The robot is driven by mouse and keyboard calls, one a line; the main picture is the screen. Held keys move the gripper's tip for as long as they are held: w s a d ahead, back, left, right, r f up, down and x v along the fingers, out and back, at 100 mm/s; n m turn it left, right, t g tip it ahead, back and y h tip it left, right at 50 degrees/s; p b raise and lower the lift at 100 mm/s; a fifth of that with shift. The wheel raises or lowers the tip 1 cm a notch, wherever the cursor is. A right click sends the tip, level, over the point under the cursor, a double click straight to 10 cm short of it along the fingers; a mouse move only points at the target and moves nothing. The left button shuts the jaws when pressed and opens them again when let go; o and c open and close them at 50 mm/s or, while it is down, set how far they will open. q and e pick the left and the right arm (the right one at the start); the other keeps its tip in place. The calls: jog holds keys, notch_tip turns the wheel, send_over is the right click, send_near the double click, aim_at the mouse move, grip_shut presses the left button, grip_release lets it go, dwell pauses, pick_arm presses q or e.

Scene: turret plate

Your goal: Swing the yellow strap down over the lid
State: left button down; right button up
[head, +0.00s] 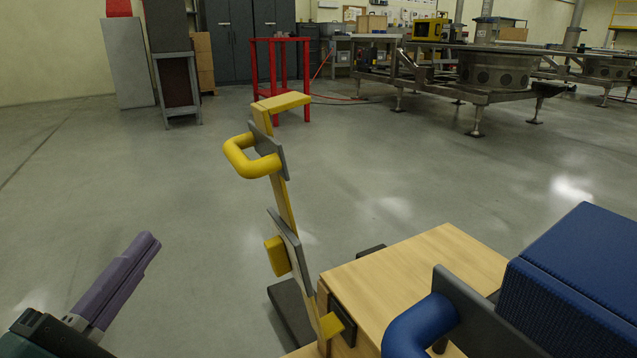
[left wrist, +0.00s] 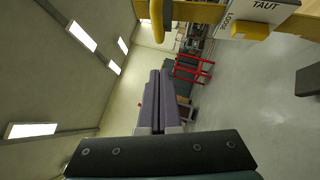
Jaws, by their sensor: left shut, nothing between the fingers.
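The yellow strap (head: 285,205) stands nearly upright, leaning left, at the left end of a wooden box, swung up clear of its flat top (head: 420,262). It carries a yellow loop handle (head: 252,158) on a grey plate. A yellow cross-piece (head: 282,102) caps it. My left gripper (head: 147,243) has purple fingers, shut and empty, at the lower left, apart from the strap. In the left wrist view the shut fingers (left wrist: 158,78) point toward the room. A plate marked LOOSE and TAUT (left wrist: 262,12) shows at the top there. My right gripper is not in view.
A blue block (head: 575,275) with a blue handle (head: 420,325) and grey plate stands at the right of the wooden top. A red stand (head: 280,75) and metal benches are far back. The floor between my left gripper and the strap is clear.

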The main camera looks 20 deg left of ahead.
pick_arm(q)
jog(key=w+d+r+b, duration=0.1)
jog(key=w+r, duration=0.3)
jog(key=w, duration=0.7)
jog(key=shift+w+d, duration=0.2)
jog(key=shift+d, duration=0.1)
